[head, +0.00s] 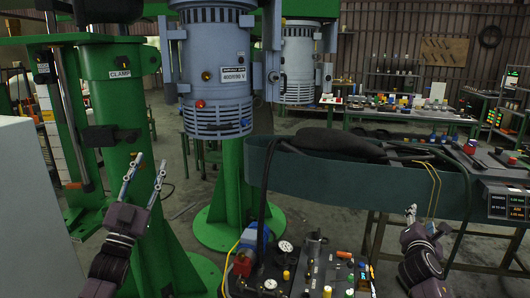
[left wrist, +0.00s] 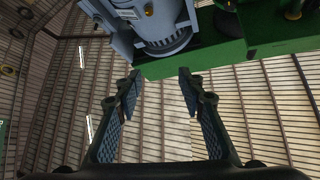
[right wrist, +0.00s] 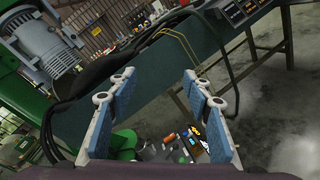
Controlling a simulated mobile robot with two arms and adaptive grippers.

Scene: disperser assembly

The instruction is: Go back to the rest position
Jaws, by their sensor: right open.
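My left gripper (head: 146,178) points upward at the left of the head view, in front of the green column (head: 118,100) marked "CLAMP". Its fingers stand apart and empty, as the left wrist view (left wrist: 158,95) also shows. My right gripper (head: 412,222) is low at the right of the head view, in front of the dark teal bench side. In the right wrist view (right wrist: 158,92) its padded fingers are apart with nothing between them. The blue-grey disperser motor (head: 216,62) hangs above and between both grippers, apart from them.
A control panel with a gauge and knobs (head: 312,268) stands low in the centre. The teal bench (head: 350,182) carries dark hoses (head: 335,143). A grey display box (head: 507,200) is at the right. A pale cabinet (head: 35,220) fills the left edge.

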